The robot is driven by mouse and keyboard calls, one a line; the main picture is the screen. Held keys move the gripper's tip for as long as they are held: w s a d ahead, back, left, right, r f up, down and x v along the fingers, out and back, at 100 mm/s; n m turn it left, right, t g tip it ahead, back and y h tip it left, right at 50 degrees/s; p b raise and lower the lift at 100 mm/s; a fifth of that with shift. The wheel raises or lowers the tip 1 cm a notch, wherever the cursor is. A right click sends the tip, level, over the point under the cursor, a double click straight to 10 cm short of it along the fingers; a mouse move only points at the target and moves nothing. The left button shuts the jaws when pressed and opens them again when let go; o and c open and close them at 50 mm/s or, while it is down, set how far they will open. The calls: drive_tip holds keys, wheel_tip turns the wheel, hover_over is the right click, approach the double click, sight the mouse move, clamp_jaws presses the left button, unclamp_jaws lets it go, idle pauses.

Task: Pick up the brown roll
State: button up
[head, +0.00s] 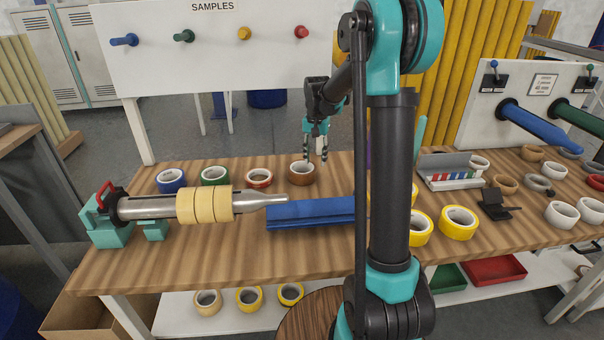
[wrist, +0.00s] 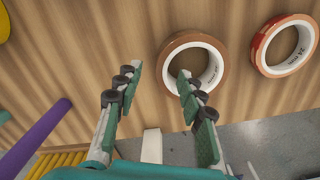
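The brown roll (head: 302,173) lies flat on the wooden table, at the right end of a row of rolls in the head view. In the wrist view the brown roll (wrist: 175,48) is at upper centre, its white core and hole facing the camera. My gripper (head: 315,158) hangs over the roll's far side in the head view. In the wrist view my gripper (wrist: 160,78) is open, its two fingers spread wide and nothing between them. The right fingertip overlaps the roll's hole; the left fingertip is outside its left edge. I cannot tell whether either touches it.
A red-and-white roll (head: 259,179) lies left of the brown one, with green (head: 215,175) and blue (head: 171,180) rolls beyond. A blue block (head: 311,213) and a metal spindle with tan rolls (head: 204,205) stand in front. A purple rod (wrist: 38,138) shows in the wrist view.

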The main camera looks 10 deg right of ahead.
sight(314, 169)
drive_tip(key=shift+w+a+f, duration=0.1)
drive_tip(key=shift+f, duration=1.55)
drive_tip(key=shift+w+a+f, duration=0.1)
drive_tip(key=shift+f, duration=1.55)
drive_tip(key=shift+s, duration=0.1)
drive_tip(key=shift+c, duration=0.2)
clamp_jaws()
